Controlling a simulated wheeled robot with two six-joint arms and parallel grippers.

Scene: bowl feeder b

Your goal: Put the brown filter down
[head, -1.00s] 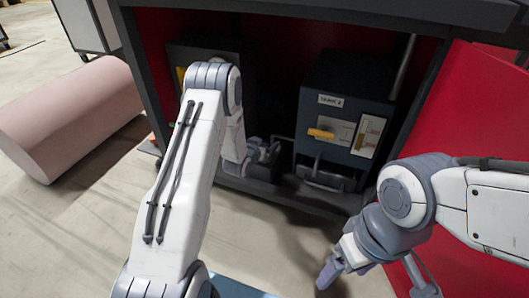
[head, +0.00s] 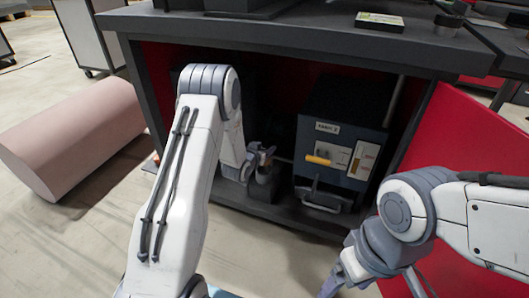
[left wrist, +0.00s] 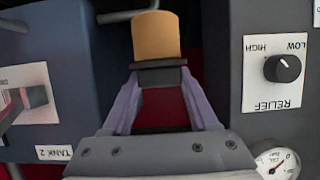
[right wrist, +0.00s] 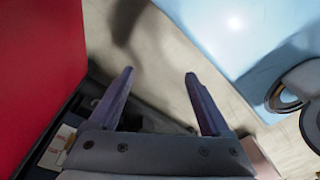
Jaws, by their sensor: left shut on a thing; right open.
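The brown filter (left wrist: 155,36) is a tan cylinder with a dark cap, at the top centre of the left wrist view. My left gripper (left wrist: 158,78) is shut on its dark cap. My right gripper (right wrist: 158,74) is open and empty, outside the cabinet. Whether the filter touches anything beneath it is hidden.
A relief knob (left wrist: 283,68) and a gauge (left wrist: 278,164) stand right of my left gripper. The red door (head: 460,150) is open at right. A pink roll (head: 70,135) lies on the floor at left.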

